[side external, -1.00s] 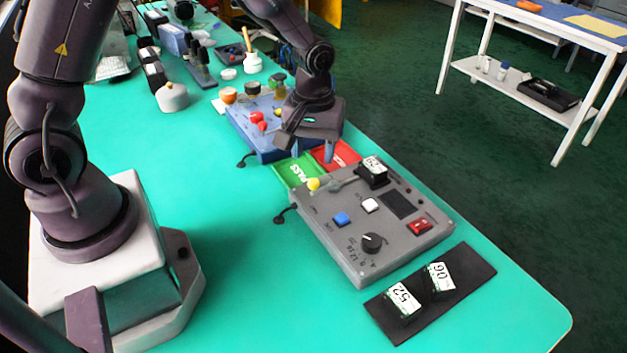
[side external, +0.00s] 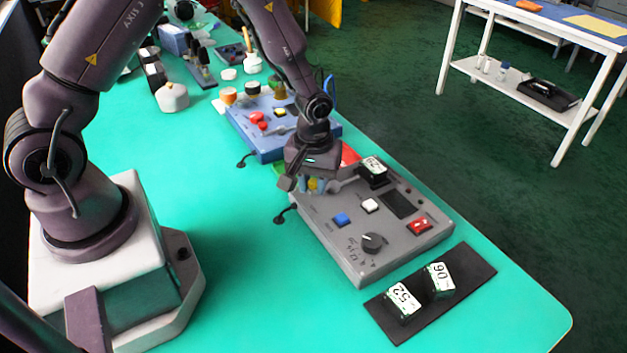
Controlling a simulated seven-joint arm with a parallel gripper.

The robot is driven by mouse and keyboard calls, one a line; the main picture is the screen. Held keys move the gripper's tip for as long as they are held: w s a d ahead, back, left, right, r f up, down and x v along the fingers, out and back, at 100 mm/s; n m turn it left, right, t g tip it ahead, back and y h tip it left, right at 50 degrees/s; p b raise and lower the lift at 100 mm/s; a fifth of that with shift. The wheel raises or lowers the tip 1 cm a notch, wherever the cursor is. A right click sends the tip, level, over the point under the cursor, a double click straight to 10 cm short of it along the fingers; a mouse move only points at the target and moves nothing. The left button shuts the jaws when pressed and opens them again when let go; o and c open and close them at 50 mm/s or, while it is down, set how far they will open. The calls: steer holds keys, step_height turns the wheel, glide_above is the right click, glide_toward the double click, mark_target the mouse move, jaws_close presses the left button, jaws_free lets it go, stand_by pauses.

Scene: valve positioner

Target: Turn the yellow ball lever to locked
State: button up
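The yellow ball lever (side external: 313,184) is at the upper left corner of the grey panel box (side external: 352,262). Its yellow ball shows between the fingers of my gripper (side external: 312,186), and its grey arm (side external: 343,184) runs right toward the black numbered block (side external: 373,170). My gripper points down, with one finger on each side of the ball. I cannot tell whether the fingers touch it or have closed on it. The lever's position markings are too small to read.
The grey panel also carries a blue button (side external: 341,219), a white button (side external: 370,205), a black knob (side external: 372,242) and a red switch (side external: 420,226). A blue panel box (side external: 262,150) stands behind. A black mat (side external: 405,329) with two numbered blocks lies in front.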

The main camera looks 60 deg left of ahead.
jaws_close()
steer(key=shift+a+m, duration=0.15)
steer(key=shift+m, duration=0.15)
steer(key=a+m, duration=0.1)
steer(key=m, duration=0.1)
steer(key=shift+w+a+m, duration=0.1)
steer(key=shift+m, duration=0.2)
steer(key=m, duration=0.1)
steer(key=a+m, duration=0.1)
steer(key=m, duration=0.1)
steer(key=shift+w+a+m, duration=0.15)
steer(key=shift+w+m, duration=0.15)
steer(key=m, duration=0.1)
steer(key=w+a+m, duration=0.1)
steer(key=m, duration=0.1)
steer(key=shift+m, duration=0.3)
steer(key=shift+w+a+m, duration=0.2)
steer(key=shift+w+m, duration=0.15)
steer(key=shift+m, duration=0.55)
steer(key=shift+w+a+m, duration=0.2)
steer(key=shift+w+m, duration=0.1)
steer(key=shift+m, duration=0.6)
steer(key=shift+w, duration=0.1)
steer(key=o, duration=0.8)
jaws_free()
steer(key=shift+c, duration=0.2)
